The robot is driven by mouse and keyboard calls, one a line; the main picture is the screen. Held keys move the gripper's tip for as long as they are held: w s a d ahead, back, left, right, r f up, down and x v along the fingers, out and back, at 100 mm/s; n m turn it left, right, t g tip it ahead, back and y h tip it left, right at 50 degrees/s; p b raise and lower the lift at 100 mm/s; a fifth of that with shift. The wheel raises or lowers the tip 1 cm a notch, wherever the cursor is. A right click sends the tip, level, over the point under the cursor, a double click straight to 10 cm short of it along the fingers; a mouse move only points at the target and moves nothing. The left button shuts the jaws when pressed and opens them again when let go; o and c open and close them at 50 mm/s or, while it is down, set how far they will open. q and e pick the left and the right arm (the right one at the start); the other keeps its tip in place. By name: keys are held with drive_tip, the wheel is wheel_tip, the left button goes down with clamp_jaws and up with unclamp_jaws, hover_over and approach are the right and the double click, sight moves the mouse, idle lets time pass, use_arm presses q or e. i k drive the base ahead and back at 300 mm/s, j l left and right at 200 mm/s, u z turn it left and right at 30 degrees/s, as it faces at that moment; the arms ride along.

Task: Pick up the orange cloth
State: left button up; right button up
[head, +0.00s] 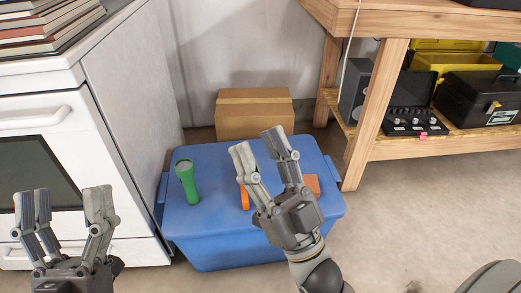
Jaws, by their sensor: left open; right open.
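The orange cloth (313,184) lies on the lid of a blue storage bin (205,222). Only its edges show, as my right gripper hides most of it. My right gripper (258,142) is open and appears in front of or above the cloth; whether it touches the cloth I cannot tell. My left gripper (68,192) is open and empty at the lower left, in front of the white stove and apart from the bin.
A cardboard box (254,113) is behind the bin. A white stove (130,100) is at left, a wooden workbench (420,24) at right. Floor at lower right is mostly clear.

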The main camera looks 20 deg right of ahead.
sight(311, 181)
drive_tip(key=z, duration=0.4)
drive_tip(key=j+z, duration=0.1)
drive_tip(key=z, duration=0.7)
drive_tip(key=k+z, duration=0.1)
drive_tip(key=z, duration=0.3)
drive_tip(key=j+z, duration=0.1)
drive_tip(key=z, duration=0.3)
drive_tip(key=k+j, duration=0.1)
drive_tip(key=k, duration=0.25)
drive_tip(key=k+j, duration=0.15)
drive_tip(key=k, duration=0.2)
drive_tip(key=z, duration=0.05)
